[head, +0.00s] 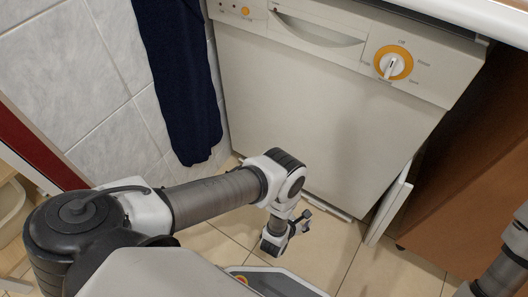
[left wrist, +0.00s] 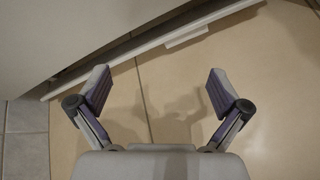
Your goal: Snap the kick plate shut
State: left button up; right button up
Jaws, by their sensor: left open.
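The white dishwasher (head: 320,110) fills the middle of the head view, with its door shut. A pale strip (head: 330,208) runs along its foot, partly hidden by my left arm; it seems to be the kick plate. In the left wrist view the pale strip (left wrist: 110,66) runs slantwise above the fingers, with a small tab on its edge. My left gripper (head: 289,228) is low over the floor in front of the strip. My right gripper is outside the views.
A narrow white panel (head: 391,205) juts out at the dishwasher's lower right corner, beside a brown wooden cabinet (head: 455,180). A dark towel (head: 180,80) hangs at the left by the tiled wall. Bare floor tiles (head: 400,272) lie in front.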

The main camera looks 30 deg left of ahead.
pick_arm(q)
jog(key=s+a+r+m+g+p, duration=0.2)
jog(key=a+r+m+p, duration=0.1)
jog(key=r+m+p, duration=0.2)
jog(key=s+a+r+m+g+p, duration=0.2)
jog(key=r+m+p, duration=0.3)
jog(key=r, duration=0.4)
jog(key=s+a+r+m+g+p, duration=0.1)
jog(key=s+a+r+m+p, duration=0.3)
jog(key=r, duration=0.4)
jog(key=shift+a+m+g+y+p, duration=0.4)
jog(key=shift+a+m+p, duration=0.1)
jog(key=shift+m, duration=0.3)
jog(key=shift+w+r, duration=0.1)
